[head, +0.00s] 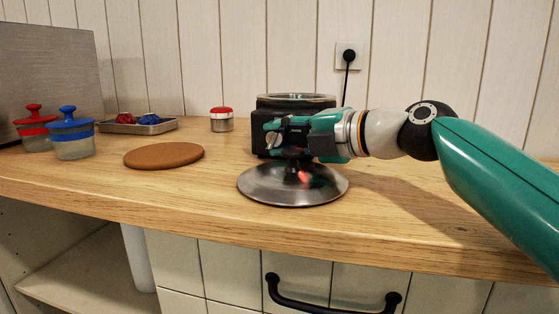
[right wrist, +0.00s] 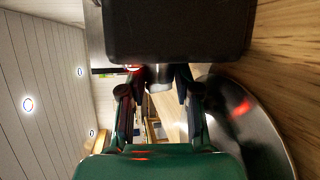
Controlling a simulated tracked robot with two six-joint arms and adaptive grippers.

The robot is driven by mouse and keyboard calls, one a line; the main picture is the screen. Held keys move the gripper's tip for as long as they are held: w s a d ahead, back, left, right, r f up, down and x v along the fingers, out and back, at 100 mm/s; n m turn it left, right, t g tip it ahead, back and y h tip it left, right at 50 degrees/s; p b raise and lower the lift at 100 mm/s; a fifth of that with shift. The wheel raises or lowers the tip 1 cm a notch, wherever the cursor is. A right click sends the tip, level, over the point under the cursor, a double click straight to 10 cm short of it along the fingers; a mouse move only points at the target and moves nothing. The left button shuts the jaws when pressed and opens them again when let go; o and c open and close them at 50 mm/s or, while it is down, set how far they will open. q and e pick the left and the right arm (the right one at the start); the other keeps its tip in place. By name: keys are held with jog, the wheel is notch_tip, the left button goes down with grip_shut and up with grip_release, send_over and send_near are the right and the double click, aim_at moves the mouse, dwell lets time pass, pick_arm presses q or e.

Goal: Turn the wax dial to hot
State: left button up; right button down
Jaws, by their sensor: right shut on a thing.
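The black wax pot (head: 262,118) with a metal rim stands on the wooden counter. It also fills the top of the right wrist view (right wrist: 175,30). My right gripper (head: 272,135) is at the pot's front and hides much of it. My left gripper is not in view.
A round metal lid (head: 270,190) lies just below my right gripper, with a red reflection on it. A brown round mat (head: 164,155), a red-capped jar (head: 221,120), a metal tray (head: 150,128) and blue-lidded (head: 75,145) and red-lidded (head: 36,139) jars stand to the left.

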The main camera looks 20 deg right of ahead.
dwell(0.3)
jog(key=c, duration=0.8)
grip_release()
jog(key=shift+w+f, duration=0.1)
jog(key=shift+v, duration=4.05)
